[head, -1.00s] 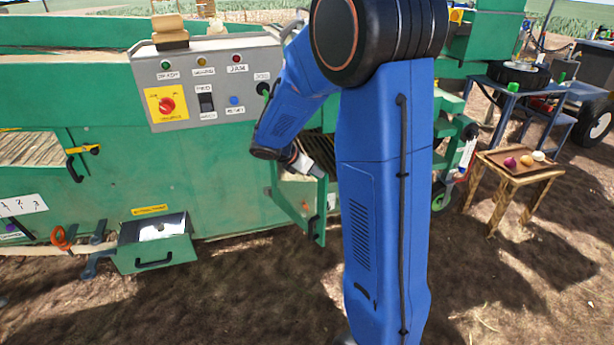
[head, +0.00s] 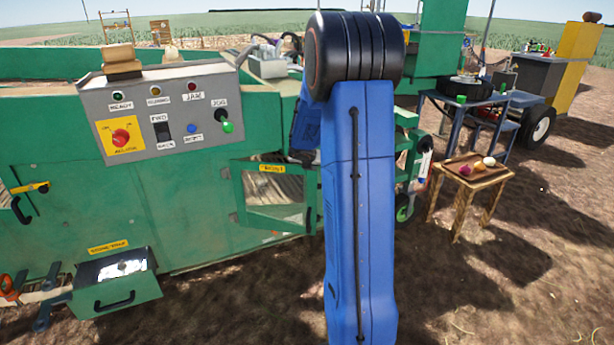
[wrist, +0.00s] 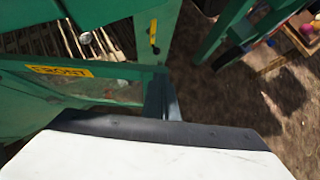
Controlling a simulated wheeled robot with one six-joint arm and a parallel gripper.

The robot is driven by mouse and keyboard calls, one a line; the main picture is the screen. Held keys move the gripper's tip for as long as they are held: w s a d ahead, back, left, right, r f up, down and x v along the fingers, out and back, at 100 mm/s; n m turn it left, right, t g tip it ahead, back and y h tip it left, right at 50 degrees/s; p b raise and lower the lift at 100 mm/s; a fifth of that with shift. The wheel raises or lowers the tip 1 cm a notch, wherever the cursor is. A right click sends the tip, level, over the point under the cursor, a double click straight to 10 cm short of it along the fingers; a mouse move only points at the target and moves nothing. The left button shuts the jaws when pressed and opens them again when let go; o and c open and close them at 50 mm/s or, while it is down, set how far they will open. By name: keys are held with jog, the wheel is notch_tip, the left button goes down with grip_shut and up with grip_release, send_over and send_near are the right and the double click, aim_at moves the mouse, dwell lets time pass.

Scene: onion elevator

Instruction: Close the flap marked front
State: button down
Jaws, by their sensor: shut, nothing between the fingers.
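The front flap (head: 239,200) is a green framed panel with a yellow FRONT label (head: 272,168) along its top, low on the green machine. My arm covers its right end in the head view. In the wrist view the label (wrist: 60,71) shows on a green rail, with slatted rods visible above it. I cannot tell whether the flap is flush with the machine. My gripper (wrist: 163,100) shows in the wrist view as narrow grey fingers, shut and empty, near the right end of that rail. Contact is unclear. My arm hides the gripper in the head view.
A grey control panel (head: 165,112) with buttons sits above left of the flap. An open green drawer (head: 115,300) juts out at lower left. A wooden stool (head: 468,180) with onions and a blue table (head: 468,100) stand at right. Bare soil lies in front.

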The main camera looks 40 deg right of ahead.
jog(key=w+d, duration=0.5)
jog(key=d, duration=0.1)
jog(key=shift+w, duration=0.15)
dwell(0.4)
